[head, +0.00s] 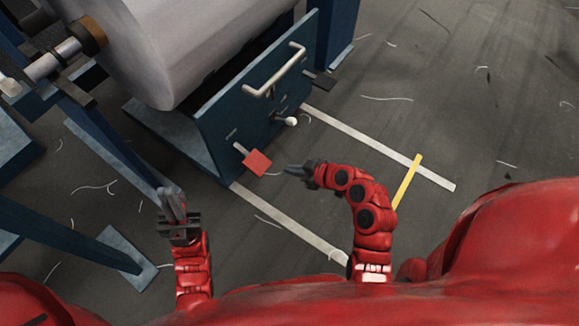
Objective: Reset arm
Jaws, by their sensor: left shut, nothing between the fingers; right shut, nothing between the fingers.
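My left arm comes up from the bottom left in the head view, and its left gripper (172,203) points up and away from my body, shut and empty. My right arm bends up and then left, and its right gripper (292,170) points left, shut and empty. The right gripper is a little to the right of a red square piece (257,162) on the loom's blue panel, with a gap between them. Neither gripper touches anything that I can see.
The blue loom panel (222,132) has a pale handle (275,70) and a white-tipped knob (291,121). A large grey roll (190,40) sits behind it. Blue frame legs (110,150) stand near my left gripper. White and yellow floor lines (405,185) and loose threads mark the open floor at right.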

